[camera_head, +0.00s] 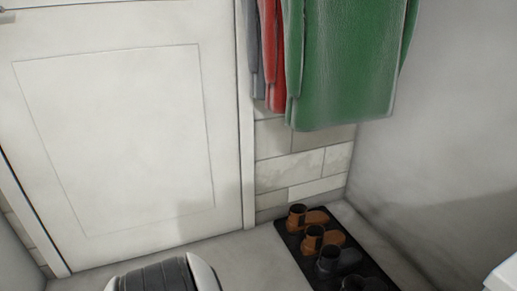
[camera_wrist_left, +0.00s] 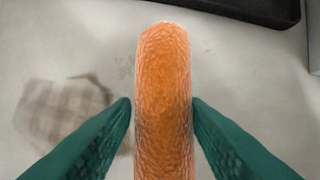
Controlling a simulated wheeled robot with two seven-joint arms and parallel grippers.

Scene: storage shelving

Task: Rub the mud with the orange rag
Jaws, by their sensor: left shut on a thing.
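The orange rag (camera_wrist_left: 163,60) is a rounded, textured roll standing out between the two teal fingers of my left gripper (camera_wrist_left: 162,104) in the left wrist view. The gripper is shut on it, with a finger against each side. Behind it is the pale floor. A blurred brownish, checkered patch (camera_wrist_left: 62,112) lies on the floor to the left of the rag; I cannot tell for certain whether this is the mud. The rag looks apart from this patch. Neither gripper shows in the head view.
In the head view, a black mat (camera_head: 337,264) holds several brown and dark shoes by the right wall. A closed white door (camera_head: 120,140) stands at left. A dark tray edge (camera_wrist_left: 255,10) shows in the wrist view.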

